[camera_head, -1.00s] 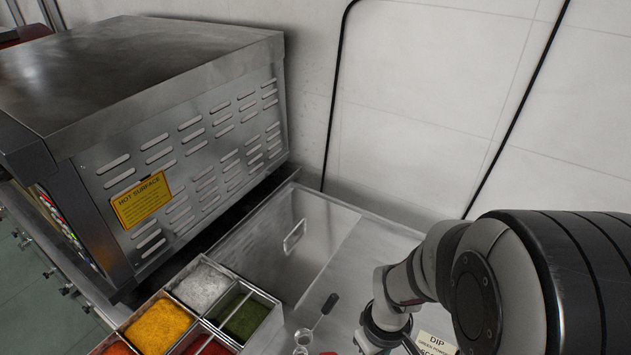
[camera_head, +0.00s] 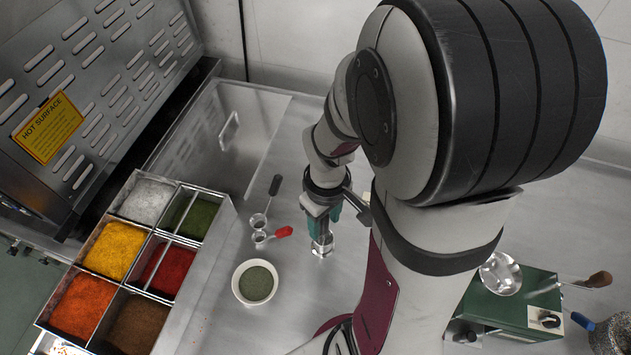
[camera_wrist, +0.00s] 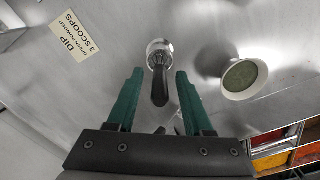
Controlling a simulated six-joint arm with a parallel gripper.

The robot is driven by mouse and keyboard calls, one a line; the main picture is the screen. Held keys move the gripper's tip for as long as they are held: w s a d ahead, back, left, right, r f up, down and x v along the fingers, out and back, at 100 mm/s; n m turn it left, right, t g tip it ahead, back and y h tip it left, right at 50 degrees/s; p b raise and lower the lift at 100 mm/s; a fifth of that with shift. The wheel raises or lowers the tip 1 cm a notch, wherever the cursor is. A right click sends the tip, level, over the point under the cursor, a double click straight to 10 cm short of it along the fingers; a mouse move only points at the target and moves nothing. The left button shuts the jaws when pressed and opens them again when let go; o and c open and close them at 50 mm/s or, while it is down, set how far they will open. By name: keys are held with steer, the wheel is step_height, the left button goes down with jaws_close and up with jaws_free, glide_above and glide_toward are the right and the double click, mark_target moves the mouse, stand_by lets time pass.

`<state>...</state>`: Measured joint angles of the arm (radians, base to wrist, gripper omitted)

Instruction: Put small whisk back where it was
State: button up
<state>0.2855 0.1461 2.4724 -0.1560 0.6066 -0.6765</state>
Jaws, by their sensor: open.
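My gripper (camera_head: 324,220) points down over the steel counter, its green fingers apart. It also shows open and empty in the wrist view (camera_wrist: 158,76). A small upright tool with a shiny round metal base and dark handle (camera_wrist: 160,88) stands between the fingertips in that view, with no grip visible. Its metal base (camera_head: 321,246) shows just below my gripper in the head view, the rest hidden by the fingers. I cannot tell whether this tool is the small whisk. No wire whisk is clearly recognisable elsewhere.
Left of my gripper lie a black-handled scoop (camera_head: 260,219), a red-handled scoop (camera_head: 271,236) and a white bowl of green powder (camera_head: 238,290). Spice bins (camera_head: 229,218) and an oven (camera_head: 100,100) stand farther left. A green box (camera_head: 500,316) with a metal pan (camera_head: 500,272) stands at right. A label (camera_wrist: 76,35) lies nearby.

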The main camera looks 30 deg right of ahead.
steer(key=r, duration=1)
steer(key=shift+s+a+r, duration=0.15)
steer(key=shift+a+r, duration=0.1)
steer(key=shift+a, duration=0.05)
steer(key=s+a+r+m+y, duration=0.1)
steer(key=s+a+m, duration=0.7)
steer(key=s+a, duration=0.1)
steer(key=shift+s+a+r+y, duration=0.15)
steer(key=shift+s+a+y, duration=0.15)
steer(key=shift+s+y, duration=0.1)
